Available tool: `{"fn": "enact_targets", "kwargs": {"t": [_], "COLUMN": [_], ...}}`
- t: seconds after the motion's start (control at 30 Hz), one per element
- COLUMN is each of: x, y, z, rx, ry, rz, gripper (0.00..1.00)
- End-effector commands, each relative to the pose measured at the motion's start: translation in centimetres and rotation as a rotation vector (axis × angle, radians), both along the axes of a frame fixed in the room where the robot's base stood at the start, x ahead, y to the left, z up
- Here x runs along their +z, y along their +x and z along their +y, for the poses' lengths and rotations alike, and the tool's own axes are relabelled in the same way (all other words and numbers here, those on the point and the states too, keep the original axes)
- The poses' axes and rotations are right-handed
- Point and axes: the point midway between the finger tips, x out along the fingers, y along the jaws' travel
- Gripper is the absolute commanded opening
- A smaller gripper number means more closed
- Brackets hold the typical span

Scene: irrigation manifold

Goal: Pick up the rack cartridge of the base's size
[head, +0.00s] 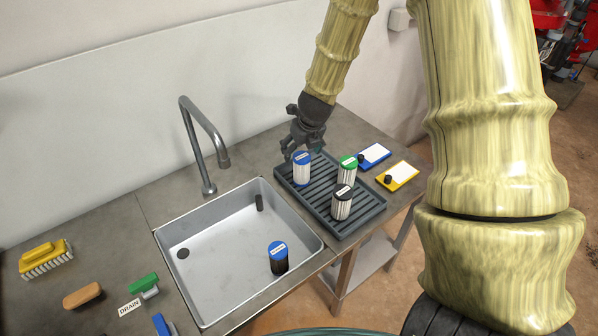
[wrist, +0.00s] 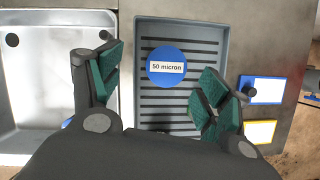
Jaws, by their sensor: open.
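A dark grey slatted rack (head: 362,222) stands right of the sink and holds three white pleated cartridges. One has a blue cap (head: 302,172), one a green cap (head: 347,170), one a black cap (head: 342,204). A dark cylinder with a blue labelled top (head: 279,259), possibly the base, stands in the sink; its label is too small to read. My gripper (head: 303,148) is open above the blue-capped cartridge. In the wrist view the blue cap (wrist: 166,55) reads "50 micron" and lies between the spread green-padded fingers, with no visible contact. The other cartridges are hidden there.
The sink (head: 215,250) has a tall faucet (head: 205,140) behind it. A blue plate (head: 374,154) and a yellow plate (head: 402,174) with black knobs lie right of the rack. A yellow brush (head: 45,257) and a "DRAIN" label (head: 129,307) lie at left.

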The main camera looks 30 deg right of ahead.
Motion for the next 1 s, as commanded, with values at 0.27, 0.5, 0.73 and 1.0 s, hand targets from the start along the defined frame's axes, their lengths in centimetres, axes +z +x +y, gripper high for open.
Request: {"fn": "enact_targets", "kwargs": {"t": [0.27,0.5,0.73,1.0], "x": [-2.6,-4.5,-5.2,-7.3], "y": [0.6,1.5,1.7,2.3], "z": [-0.9,-0.9,-0.9,-1.4], "rx": [-0.010,-0.009,-0.007,-0.004], "ry": [0.001,0.000,0.000,0.000], "rz": [0.002,0.001,0.001,0.003], "gripper": [0.77,0.77,0.77,0.77]}}
